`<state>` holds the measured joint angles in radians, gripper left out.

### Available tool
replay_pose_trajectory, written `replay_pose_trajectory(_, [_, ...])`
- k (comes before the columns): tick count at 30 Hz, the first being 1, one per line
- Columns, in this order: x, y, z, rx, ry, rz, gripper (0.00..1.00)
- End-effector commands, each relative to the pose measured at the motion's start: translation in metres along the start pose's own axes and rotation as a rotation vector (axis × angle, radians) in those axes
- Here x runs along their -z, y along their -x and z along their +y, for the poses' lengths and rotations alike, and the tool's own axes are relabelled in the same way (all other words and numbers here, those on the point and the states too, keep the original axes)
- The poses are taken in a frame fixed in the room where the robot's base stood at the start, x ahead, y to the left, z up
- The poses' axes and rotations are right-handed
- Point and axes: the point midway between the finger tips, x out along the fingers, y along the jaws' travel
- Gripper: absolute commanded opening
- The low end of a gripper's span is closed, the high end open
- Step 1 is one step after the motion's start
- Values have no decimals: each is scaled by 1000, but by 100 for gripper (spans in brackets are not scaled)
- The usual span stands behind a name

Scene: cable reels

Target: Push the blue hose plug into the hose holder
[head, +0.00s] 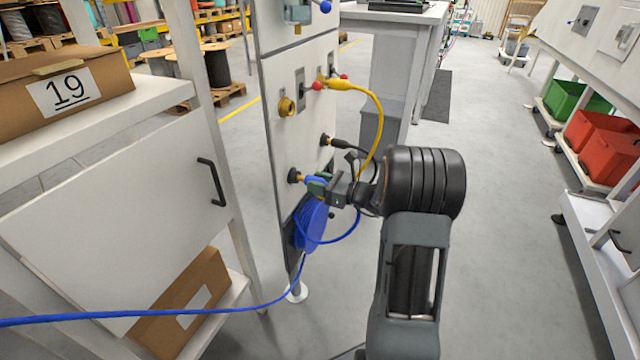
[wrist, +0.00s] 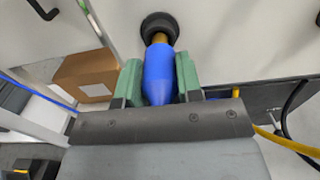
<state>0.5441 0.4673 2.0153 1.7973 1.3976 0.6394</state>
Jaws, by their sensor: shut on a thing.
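The blue hose plug (wrist: 159,76) is held between the two green finger pads of my gripper (wrist: 160,82). Its brass tip points at the black round holder (wrist: 158,27) on the white panel and reaches its opening; how deep it sits I cannot tell. In the head view my gripper (head: 318,187) is at the panel's lower left, shut on the plug, in front of the black hose holder (head: 294,175). The blue hose (head: 309,225) hangs coiled below and runs off to the left.
A yellow hose (head: 378,112) and a black plug (head: 327,140) are on the same panel (head: 290,130), above my gripper. A brass fitting (head: 287,106) sits at upper left. A shelf with a box marked 19 (head: 100,85) stands left.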

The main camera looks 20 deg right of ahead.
Motion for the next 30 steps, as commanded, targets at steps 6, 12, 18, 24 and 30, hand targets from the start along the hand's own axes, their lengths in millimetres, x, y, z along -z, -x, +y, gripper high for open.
replay_pose_trajectory(6, [0,-5,0,0,0,-1,0])
replay_pose_trajectory(12, [0,-9,0,-1,0,0,0])
replay_pose_trajectory(18, [0,-10,0,0,1,0,0])
replay_pose_trajectory(24, [0,-10,0,0,1,0,43])
replay_pose_trajectory(30, [0,-10,0,0,0,0,62])
